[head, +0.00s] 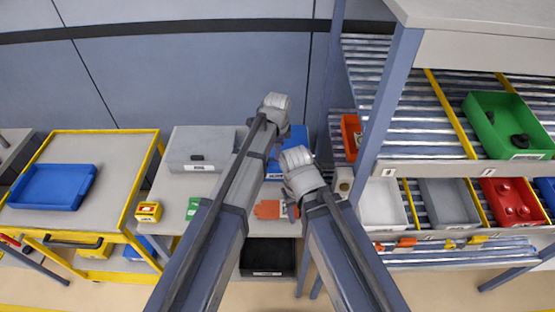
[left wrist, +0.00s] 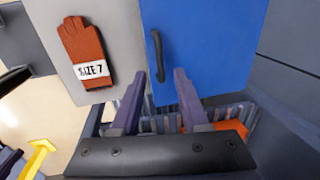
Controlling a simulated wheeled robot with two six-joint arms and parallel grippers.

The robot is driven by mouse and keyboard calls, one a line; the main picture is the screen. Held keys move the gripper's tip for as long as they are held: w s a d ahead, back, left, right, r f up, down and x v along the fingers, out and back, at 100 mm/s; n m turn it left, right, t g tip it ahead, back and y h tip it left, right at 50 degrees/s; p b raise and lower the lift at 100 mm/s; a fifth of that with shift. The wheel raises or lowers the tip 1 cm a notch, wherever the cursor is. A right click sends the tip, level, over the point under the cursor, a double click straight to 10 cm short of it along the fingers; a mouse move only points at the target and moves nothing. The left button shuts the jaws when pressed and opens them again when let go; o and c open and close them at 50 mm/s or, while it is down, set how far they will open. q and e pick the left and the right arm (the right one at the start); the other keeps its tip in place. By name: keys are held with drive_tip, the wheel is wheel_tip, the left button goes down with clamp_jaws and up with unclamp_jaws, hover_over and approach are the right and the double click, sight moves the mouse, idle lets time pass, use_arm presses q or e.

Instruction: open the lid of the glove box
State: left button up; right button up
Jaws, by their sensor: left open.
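The blue glove box (head: 273,166) stands at the back right of the grey table, partly hidden by my arms. Its lid (left wrist: 215,40) looks shut and fills the upper middle of the left wrist view, with a dark bar handle (left wrist: 157,52) near its left edge. My left gripper (left wrist: 160,72) is open, and the handle's lower end shows between its fingertips; I cannot tell whether they touch it. In the head view the left gripper (head: 282,132) is over the box. My right arm's end is in front of the box, and its fingers are not clear.
An orange glove (head: 267,209) marked size 7 lies on the table (head: 235,218) in front of the box. A grey box (head: 195,150) stands to the left. A shelf upright and an orange bin (head: 350,130) are close on the right.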

use_arm(q)
drive_tip(key=f+b, duration=0.2)
drive_tip(key=w+f+b, duration=0.1)
drive_tip(key=f, duration=0.1)
drive_tip(key=shift+f+b, duration=0.35)
clamp_jaws()
drive_tip(key=shift+r, duration=0.1)
idle(1.1)
